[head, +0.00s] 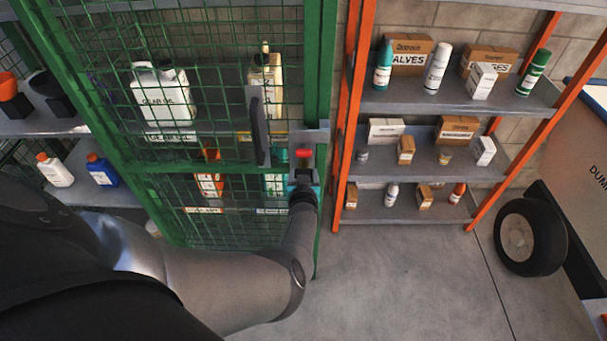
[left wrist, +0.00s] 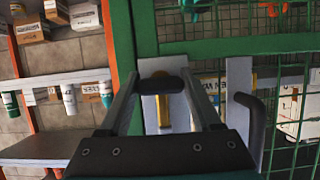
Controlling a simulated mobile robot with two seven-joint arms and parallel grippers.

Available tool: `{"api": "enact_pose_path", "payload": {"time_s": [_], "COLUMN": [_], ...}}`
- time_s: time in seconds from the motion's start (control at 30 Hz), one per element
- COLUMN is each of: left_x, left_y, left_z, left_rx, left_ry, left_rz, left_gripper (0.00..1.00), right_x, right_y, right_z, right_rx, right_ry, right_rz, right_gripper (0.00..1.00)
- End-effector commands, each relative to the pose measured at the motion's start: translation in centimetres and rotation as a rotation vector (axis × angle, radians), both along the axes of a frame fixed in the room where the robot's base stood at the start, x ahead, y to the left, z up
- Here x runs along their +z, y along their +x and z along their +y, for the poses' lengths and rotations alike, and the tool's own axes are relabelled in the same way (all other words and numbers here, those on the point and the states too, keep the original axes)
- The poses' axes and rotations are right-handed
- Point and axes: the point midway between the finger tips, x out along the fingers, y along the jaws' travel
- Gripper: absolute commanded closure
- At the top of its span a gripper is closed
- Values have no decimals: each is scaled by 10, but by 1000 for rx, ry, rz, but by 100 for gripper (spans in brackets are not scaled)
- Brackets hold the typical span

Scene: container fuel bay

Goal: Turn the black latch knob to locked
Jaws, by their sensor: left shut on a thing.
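The black latch knob (left wrist: 163,86) sits on a light grey latch plate on the green mesh cage. In the left wrist view my left gripper (left wrist: 164,80) has one finger on each side of the knob and is shut on it. A yellow strip (left wrist: 163,112) shows beside the knob on the plate. In the head view my left gripper (head: 304,190) is at the cage post, just below a red piece (head: 304,153) on the latch plate (head: 311,137); it hides the knob there. My right gripper is not in view.
A dark upright pull handle (head: 259,130) stands out from the cage door left of the latch. The green mesh (head: 215,225) spans the left side, with containers behind it. An orange-framed shelf (head: 352,130) with boxes and cans stands close on the right. The floor (head: 400,270) in front is clear.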

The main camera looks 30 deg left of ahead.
Motion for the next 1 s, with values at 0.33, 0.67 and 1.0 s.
{"api": "enact_pose_path", "payload": {"time_s": [0.33, 0.67, 1.0], "left_x": [2, 1, 3], "left_y": [1, 0, -1], "left_z": [0, 1, 1], "left_rx": [-2, -1, -2], "left_ry": [9, 6, 4], "left_rz": [0, 0, 1], "left_gripper": [91, 5, 5], "right_x": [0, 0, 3], "right_y": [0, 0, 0], "right_z": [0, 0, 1], "right_rx": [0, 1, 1], "right_ry": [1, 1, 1], "right_rz": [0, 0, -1], "right_gripper": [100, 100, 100]}}
